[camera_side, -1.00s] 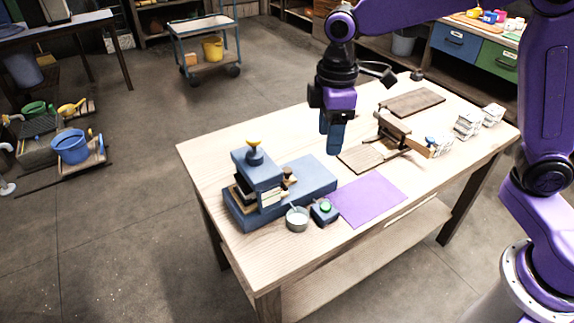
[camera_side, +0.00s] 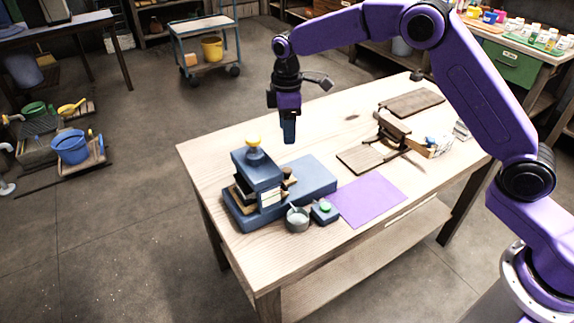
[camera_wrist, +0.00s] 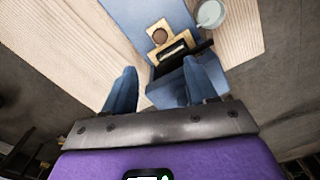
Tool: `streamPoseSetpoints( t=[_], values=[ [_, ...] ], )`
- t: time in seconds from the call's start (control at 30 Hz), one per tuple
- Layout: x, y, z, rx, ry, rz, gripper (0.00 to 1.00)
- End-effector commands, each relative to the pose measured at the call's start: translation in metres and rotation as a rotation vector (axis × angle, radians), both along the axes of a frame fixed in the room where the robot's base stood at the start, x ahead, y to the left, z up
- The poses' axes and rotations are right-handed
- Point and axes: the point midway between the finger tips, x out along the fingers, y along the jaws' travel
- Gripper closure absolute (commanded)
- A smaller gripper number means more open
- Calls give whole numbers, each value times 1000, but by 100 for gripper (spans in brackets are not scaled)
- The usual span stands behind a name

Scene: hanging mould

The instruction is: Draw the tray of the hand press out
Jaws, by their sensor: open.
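The blue hand press (camera_side: 256,172) stands at the left end of the wooden table, with a yellow knob on top. Its wooden tray (camera_wrist: 178,48) sits in the press, with a round brown knob (camera_wrist: 160,36) on its end; the knob also shows small in the side view (camera_side: 288,172). The press's long blue base (camera_side: 312,172) extends to the right from under the tray's knob end. My gripper (camera_side: 289,130) hangs above and behind the base, fingers down, open and empty. In the wrist view my two blue fingers (camera_wrist: 160,85) are apart, with the press beyond and below them.
A grey cup (camera_side: 297,218) and a small dark box with a green button (camera_side: 324,211) stand in front of the press. A purple mat (camera_side: 368,200) lies to their right. Wooden boards and a wooden device (camera_side: 392,130) occupy the right side of the table.

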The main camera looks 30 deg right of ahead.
Motion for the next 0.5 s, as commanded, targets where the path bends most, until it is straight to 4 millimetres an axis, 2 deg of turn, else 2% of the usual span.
streamPoseSetpoints(
  t=[0.1,0.5],
  values=[
    [-1,-1,-24,-2,3,0,43],
    [-1,0,-97,-1,3,1,43]
  ],
)
